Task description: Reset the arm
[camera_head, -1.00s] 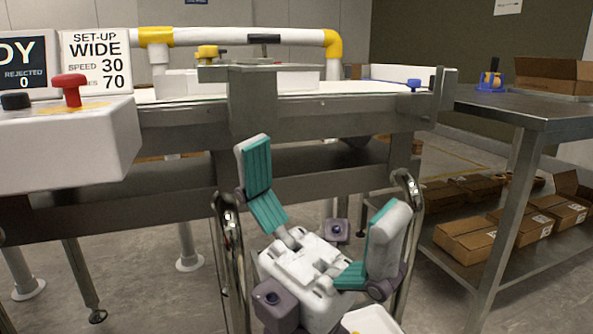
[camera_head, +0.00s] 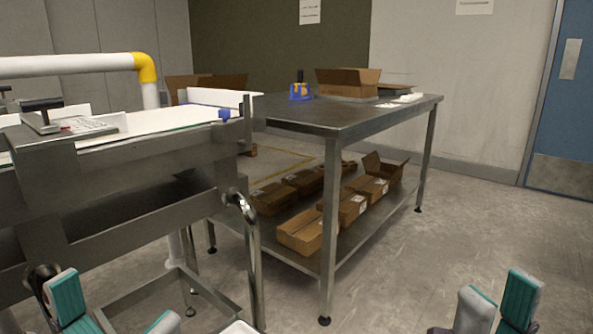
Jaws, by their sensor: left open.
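My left gripper (camera_head: 114,308) is at the lower left of the head view, in front of the conveyor frame. Its two teal-padded fingers are spread apart with nothing between them. The lower part of it is cut off by the picture's bottom edge. My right gripper (camera_head: 497,304) is at the lower right, over the open floor. Its two teal-padded fingers show with a gap between them and nothing held. Its base is cut off below.
The steel checkweigher conveyor (camera_head: 140,175) stands at the left, with a curved rail post (camera_head: 245,215) close by. A steel table (camera_head: 345,112) stands ahead, with an open carton (camera_head: 347,82) on top and several cartons on its lower shelf. The floor (camera_head: 450,240) at right is clear.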

